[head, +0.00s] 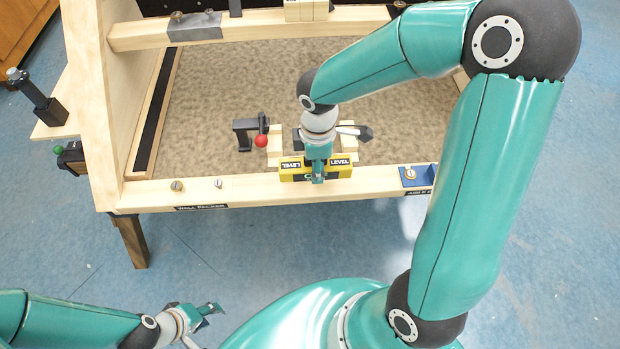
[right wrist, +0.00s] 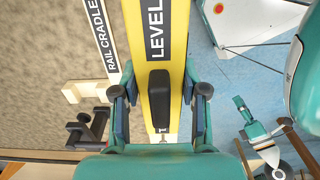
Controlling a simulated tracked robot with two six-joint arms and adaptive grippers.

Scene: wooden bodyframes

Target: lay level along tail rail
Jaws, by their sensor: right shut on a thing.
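The yellow level (head: 343,167) with black LEVEL labels lies lengthwise along the pale front rail (head: 250,188), at its back edge in the head view. I cannot tell whether it touches the rail or hangs just above it. My right gripper (head: 318,172) is shut across the level's middle. In the right wrist view the level (right wrist: 180,30) runs between the two fingers of the gripper (right wrist: 160,95). My left gripper (head: 200,318) is open and empty, low at the left of the head view, well away from the rail.
Pale cradle blocks (head: 274,143) stand just behind the level. A black bracket with a red ball (head: 261,141) is to their left. Two small knobs (head: 177,185) sit on the rail's left part, and a blue bracket (head: 413,178) on its right. A carpeted panel (head: 220,95) lies behind.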

